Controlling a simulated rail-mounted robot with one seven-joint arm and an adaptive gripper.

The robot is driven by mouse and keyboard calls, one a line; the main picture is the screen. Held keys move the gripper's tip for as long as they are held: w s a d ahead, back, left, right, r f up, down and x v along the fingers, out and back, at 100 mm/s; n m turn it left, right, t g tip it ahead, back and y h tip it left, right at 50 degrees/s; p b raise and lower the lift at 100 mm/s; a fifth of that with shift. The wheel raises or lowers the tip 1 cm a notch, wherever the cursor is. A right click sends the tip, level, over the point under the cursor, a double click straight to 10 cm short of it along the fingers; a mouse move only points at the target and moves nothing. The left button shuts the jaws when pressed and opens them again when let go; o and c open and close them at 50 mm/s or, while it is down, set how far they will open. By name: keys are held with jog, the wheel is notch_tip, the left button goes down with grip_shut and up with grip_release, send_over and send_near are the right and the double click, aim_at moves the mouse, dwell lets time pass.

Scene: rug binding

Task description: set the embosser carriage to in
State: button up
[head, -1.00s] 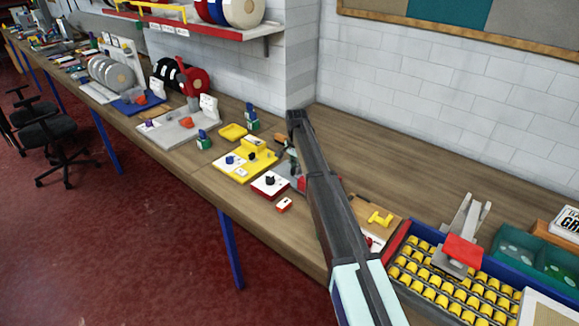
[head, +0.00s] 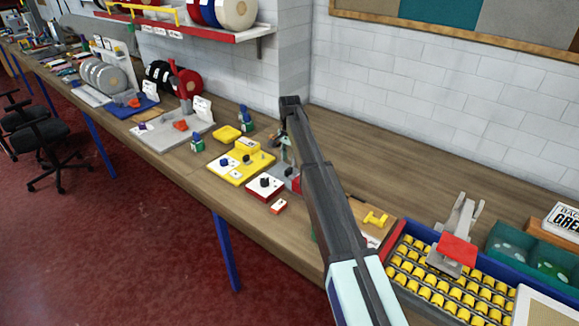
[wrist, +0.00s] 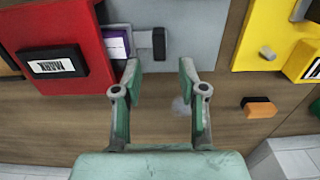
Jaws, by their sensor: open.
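The red machine (wrist: 60,35) with a black-and-white label is at the upper left of the wrist view; I take it for the embosser. A grey slide (wrist: 142,40) sticks out of its right side, with a purple and white piece (wrist: 117,42) beside it and a black knob (wrist: 158,44) at its end. It looks like the carriage. My gripper (wrist: 160,72) is open and empty, its fingertips just below the knob in the picture; I cannot tell whether they touch. In the head view my gripper (head: 287,155) is over the bench, and my arm hides most of the red machine.
A yellow fixture (head: 240,164) stands to the left, and its edge (wrist: 262,35) shows at the wrist view's right. An orange and black block (wrist: 258,107) lies on the wood. A red box with a black knob (head: 265,188) sits in front. The bench (head: 355,140) behind is clear.

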notch_tip(320, 180, up, 6)
jog(key=shift+r, duration=0.25)
